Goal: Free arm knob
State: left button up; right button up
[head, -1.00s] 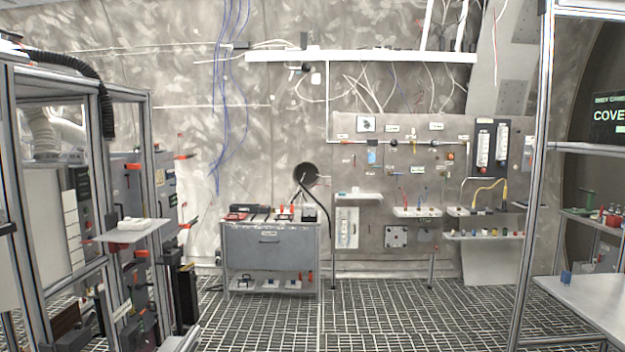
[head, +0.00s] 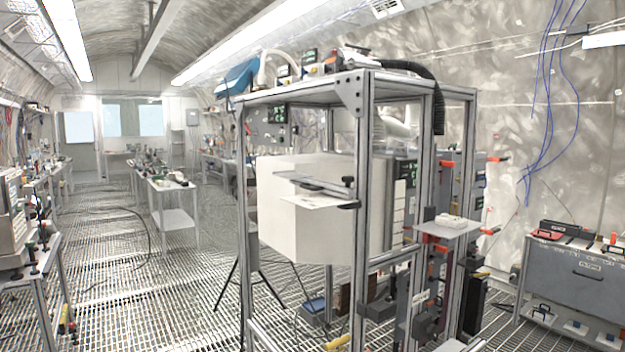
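A tall aluminium frame (head: 362,200) stands in the middle of the view. On its near side a thin pale plate (head: 308,201) sits on a bracket with small black knob-like parts (head: 348,206) at the post. I cannot tell which of these, if any, is the arm knob. A second small shelf (head: 446,229) with a white item (head: 452,220) sticks out on the frame's right side. Neither of my grippers is in view.
A large white box (head: 318,228) sits inside the frame. A grey cabinet (head: 578,272) stands at right by the wall. Benches line the tunnel, with a small table (head: 176,212) mid-aisle. The grated floor (head: 160,290) left of the frame is mostly open; a black cable lies there.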

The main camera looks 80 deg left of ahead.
aim_at(348, 180)
jog(key=u, duration=2.45)
